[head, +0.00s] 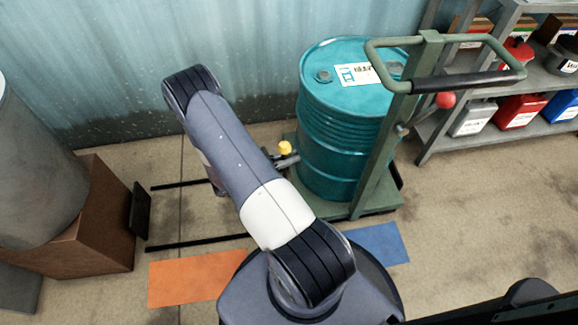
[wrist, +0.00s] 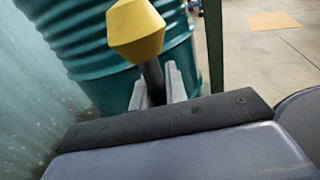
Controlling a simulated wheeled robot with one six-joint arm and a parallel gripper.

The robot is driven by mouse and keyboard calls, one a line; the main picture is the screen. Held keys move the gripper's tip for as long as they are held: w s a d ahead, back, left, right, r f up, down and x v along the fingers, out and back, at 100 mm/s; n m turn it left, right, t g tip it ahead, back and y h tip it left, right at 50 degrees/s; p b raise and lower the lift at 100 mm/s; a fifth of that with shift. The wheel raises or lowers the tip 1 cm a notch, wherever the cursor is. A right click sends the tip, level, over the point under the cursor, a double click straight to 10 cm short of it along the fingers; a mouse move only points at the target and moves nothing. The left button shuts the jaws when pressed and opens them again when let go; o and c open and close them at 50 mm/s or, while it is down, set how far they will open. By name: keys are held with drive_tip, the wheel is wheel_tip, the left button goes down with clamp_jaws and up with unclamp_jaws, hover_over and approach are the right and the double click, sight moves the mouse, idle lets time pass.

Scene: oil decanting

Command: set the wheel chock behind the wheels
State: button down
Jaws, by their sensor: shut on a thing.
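The wheel chock (wrist: 137,30) shows as a yellow block with slanted faces on a dark stem. My gripper (wrist: 156,90) is shut on the stem, its pale fingers on either side. In the head view the yellow chock (head: 285,147) is at the left side of a teal drum, above my gripper (head: 284,160), which is partly hidden by my arm. The drum (head: 340,150) stands upright on a green trolley (head: 372,205) with a tall handle. The trolley's wheels are mostly hidden; I cannot tell how far the chock is from them.
Two black floor lines (head: 195,243) lead left to an upright black plate (head: 140,210) beside a brown box (head: 95,225). Orange (head: 195,278) and blue (head: 380,243) floor patches lie in front. A corrugated wall (head: 250,60) is behind; shelves (head: 480,90) stand right.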

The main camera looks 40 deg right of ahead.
drive_tip(key=shift+f+b, duration=0.5)
drive_tip(key=shift+f, duration=1.4)
drive_tip(key=shift+f, duration=0.2)
drive_tip(key=c, duration=1.4)
unclamp_jaws()
drive_tip(key=shift+r, duration=0.2)
drive_tip(key=v, duration=1.2)
drive_tip(key=shift+p, duration=0.45)
drive_tip(key=shift+s, duration=0.1)
